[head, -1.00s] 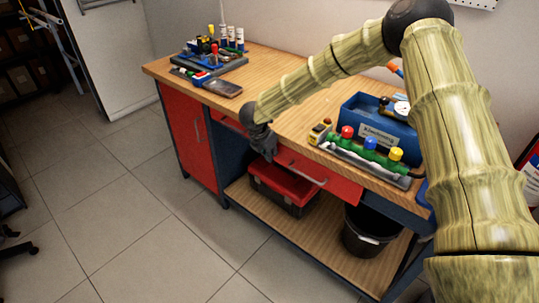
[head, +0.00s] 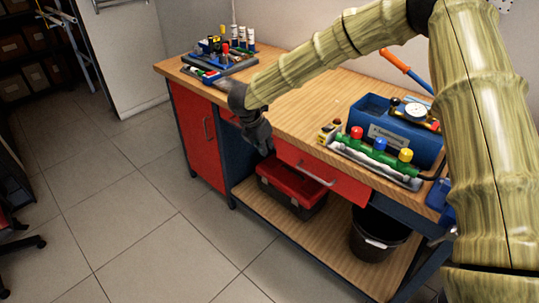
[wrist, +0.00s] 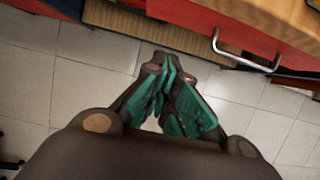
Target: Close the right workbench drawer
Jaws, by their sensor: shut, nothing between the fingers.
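The workbench (head: 330,92) has a wooden top with red drawers below it. The right drawer (head: 348,188) is a red front with a silver bar handle (head: 318,174). How far it stands out from the bench is hard to tell. In the wrist view its red front (wrist: 205,18) and handle (wrist: 245,54) are at the upper right. My gripper (head: 266,151) is by the left end of this drawer, in front of the bench, fingers pointing down. In the wrist view my gripper (wrist: 168,66) has its fingertips together and empty, below and left of the handle, apart from it.
A red toolbox (head: 290,186) and a black bucket (head: 378,238) sit on the lower shelf (head: 262,218). A blue toolbox (head: 395,128) and a valve manifold (head: 375,160) stand on the top. A red cabinet door (head: 196,140) is at the left. The floor in front is clear.

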